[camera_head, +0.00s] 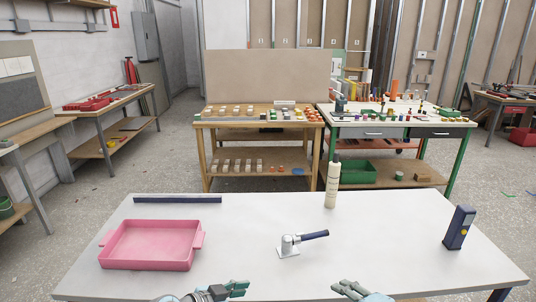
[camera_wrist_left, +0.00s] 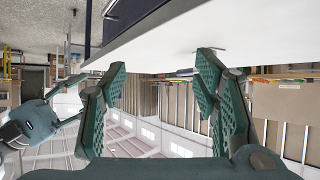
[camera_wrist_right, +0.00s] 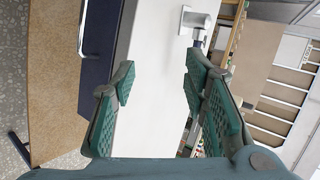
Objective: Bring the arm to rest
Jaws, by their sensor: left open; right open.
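My left gripper (camera_head: 236,289) is low at the front edge of the white table in the head view. In the left wrist view its two green padded fingers (camera_wrist_left: 160,82) stand apart with nothing between them. My right gripper (camera_head: 350,290) is also at the front edge, to the right. In the right wrist view its fingers (camera_wrist_right: 160,82) are apart and empty. The white table (camera_head: 380,245) lies beyond both grippers. Neither gripper is seen touching anything on it.
On the table are a pink tray (camera_head: 150,245), a dark bar (camera_head: 178,200), a white-based tool with dark handle (camera_head: 288,246), a cream cylinder (camera_head: 332,188) and a dark blue device (camera_head: 459,228). The tool also shows in the right wrist view (camera_wrist_right: 197,22). The table's front middle is clear.

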